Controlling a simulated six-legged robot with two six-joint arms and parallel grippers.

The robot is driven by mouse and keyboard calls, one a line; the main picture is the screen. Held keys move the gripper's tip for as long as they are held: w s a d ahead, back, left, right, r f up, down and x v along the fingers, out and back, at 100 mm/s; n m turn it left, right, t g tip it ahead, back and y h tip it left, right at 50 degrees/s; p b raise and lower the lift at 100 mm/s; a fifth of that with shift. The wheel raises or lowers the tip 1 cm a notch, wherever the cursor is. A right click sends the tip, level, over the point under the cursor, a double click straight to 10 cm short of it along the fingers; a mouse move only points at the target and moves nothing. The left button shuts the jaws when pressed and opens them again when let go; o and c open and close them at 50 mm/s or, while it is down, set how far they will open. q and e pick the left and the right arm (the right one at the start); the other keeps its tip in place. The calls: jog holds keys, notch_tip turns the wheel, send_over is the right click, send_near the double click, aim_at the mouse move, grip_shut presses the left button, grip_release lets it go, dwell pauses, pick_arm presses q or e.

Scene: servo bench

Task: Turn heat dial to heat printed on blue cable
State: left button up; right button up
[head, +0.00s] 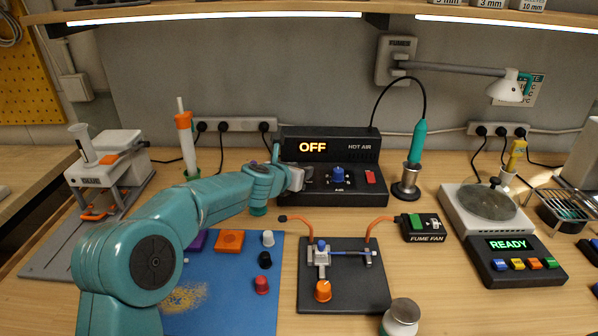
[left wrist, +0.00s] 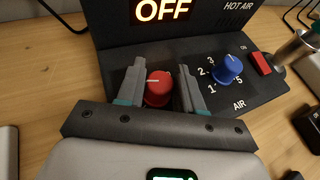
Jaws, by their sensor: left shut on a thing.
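The hot air station (head: 310,133) stands at the back middle, its display (left wrist: 162,10) reading OFF. Its red dial (left wrist: 158,88) shows in the left wrist view, with a white pointer line aimed left; its label is hidden. My left gripper (head: 298,178) is shut on this red dial, one finger on each side, and hides it in the head view. The blue AIR dial (left wrist: 228,68) is to its right, with printed numbers around it; it also shows in the head view (head: 338,174). My right gripper is not in view.
A red switch (head: 370,177) sits at the station's right end. The soldering-style tool (head: 417,143) stands in a holder to the right. A dark board (head: 343,285) with clamps and an orange cable lies in front. A blue mat (head: 222,300) lies front left.

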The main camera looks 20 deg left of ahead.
pick_arm(q)
jog(key=shift+r, duration=0.15)
jog(key=o, duration=1)
jog(key=b+v, duration=0.2)
jog(key=v, duration=1.4)
jog(key=shift+s, duration=0.2)
jog(key=shift+d, duration=0.1)
